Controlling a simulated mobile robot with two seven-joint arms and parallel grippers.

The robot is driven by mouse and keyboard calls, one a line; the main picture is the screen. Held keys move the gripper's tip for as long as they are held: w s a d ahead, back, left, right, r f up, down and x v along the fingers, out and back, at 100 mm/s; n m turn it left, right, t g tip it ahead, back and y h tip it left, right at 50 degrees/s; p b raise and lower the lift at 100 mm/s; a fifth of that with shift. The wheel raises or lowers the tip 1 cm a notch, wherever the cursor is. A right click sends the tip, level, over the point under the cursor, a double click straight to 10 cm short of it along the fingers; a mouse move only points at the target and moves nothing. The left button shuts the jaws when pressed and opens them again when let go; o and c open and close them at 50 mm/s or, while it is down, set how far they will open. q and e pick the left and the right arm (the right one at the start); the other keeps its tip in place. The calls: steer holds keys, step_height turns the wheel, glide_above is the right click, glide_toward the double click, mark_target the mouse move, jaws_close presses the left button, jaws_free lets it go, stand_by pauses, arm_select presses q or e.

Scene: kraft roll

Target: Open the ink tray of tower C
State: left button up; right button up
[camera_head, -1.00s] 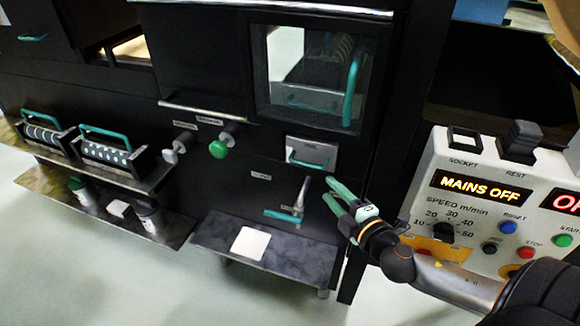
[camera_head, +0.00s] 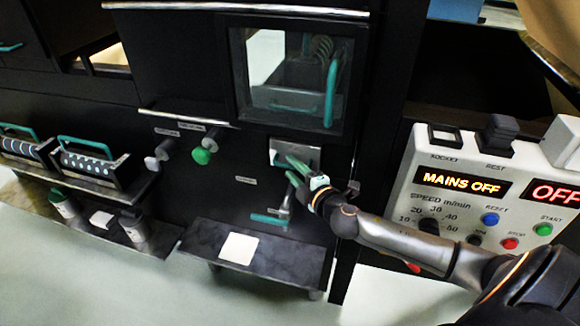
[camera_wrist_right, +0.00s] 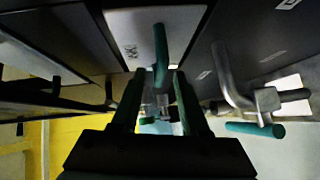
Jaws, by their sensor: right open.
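The ink tray front (camera_head: 285,146) is a small pale plate with a teal bar handle, set flush in the black tower below the window. In the right wrist view the plate (camera_wrist_right: 127,28) and its teal handle (camera_wrist_right: 160,45) lie straight ahead. My right gripper (camera_head: 291,168) is open, with its teal fingertips at the lower edge of the plate, by the handle. In the right wrist view the handle's near end shows between the fingertips (camera_wrist_right: 158,80). I cannot tell whether they touch it. My left gripper is not in view.
A metal lever with a teal grip (camera_head: 270,218) hangs just below the tray. A green knob (camera_head: 201,156) and a grey knob (camera_head: 152,162) stick out to the left. A shelf with a white pad (camera_head: 239,247) is below. The control panel (camera_head: 405,195) stands right, showing MAINS OFF.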

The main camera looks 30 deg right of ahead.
steer(key=shift+w+f, duration=0.15)
steer(key=shift+w, duration=0.75)
steer(key=shift+c, duration=0.4)
jaws_close()
stand_by(0.5)
